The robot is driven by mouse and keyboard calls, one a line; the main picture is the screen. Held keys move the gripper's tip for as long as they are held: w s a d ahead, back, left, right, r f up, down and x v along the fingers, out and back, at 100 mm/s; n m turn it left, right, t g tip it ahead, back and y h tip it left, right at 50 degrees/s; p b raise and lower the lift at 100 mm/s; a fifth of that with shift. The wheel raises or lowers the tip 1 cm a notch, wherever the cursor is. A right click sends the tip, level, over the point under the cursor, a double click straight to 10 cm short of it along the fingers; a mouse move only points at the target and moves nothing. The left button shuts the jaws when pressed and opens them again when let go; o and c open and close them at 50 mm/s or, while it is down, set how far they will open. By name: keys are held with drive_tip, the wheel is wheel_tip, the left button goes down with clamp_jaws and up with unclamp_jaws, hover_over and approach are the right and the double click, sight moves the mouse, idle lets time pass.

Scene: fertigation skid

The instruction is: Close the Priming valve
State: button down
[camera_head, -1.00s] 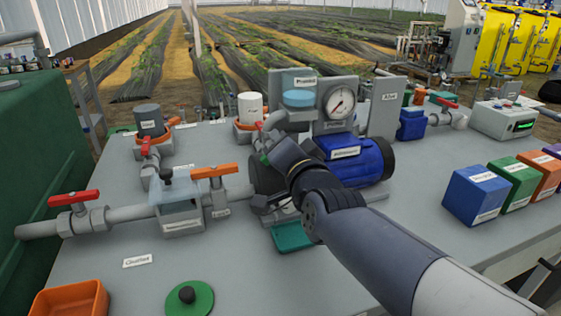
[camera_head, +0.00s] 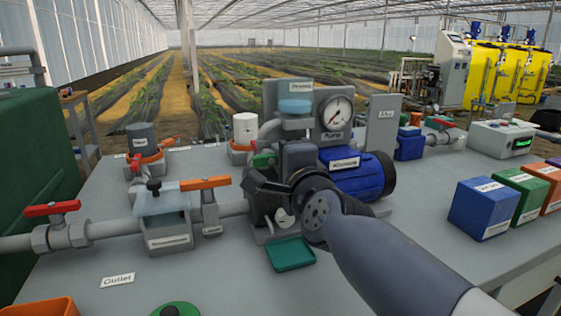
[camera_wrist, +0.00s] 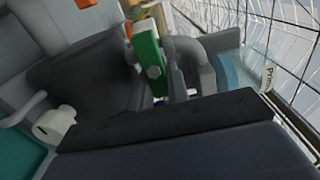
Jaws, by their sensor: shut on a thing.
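The sign reading Priming (camera_head: 302,86) stands above a light blue cap (camera_head: 295,106) at the back of the pump. A green valve handle (camera_head: 264,159) shows just left of my gripper (camera_head: 272,172). In the wrist view the green handle (camera_wrist: 147,50) stands upright, with a round screw head near its lower end. My gripper appears shut on this handle; its dark fingers hide the contact. The label and pale blue cap (camera_wrist: 235,72) lie to the right there.
The blue pump motor (camera_head: 355,175) and pressure gauge (camera_head: 338,113) are close to the right. An orange-handled valve (camera_head: 205,183) and red-handled valve (camera_head: 53,208) sit on the left pipe. A white spout (camera_head: 284,217) hangs over a green tray (camera_head: 290,254) below my gripper.

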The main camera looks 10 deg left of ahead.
idle(0.3)
drive_tip(key=shift+f, duration=0.1)
drive_tip(key=c, duration=1.4)
unclamp_jaws()
drive_tip(key=shift+o, duration=0.2)
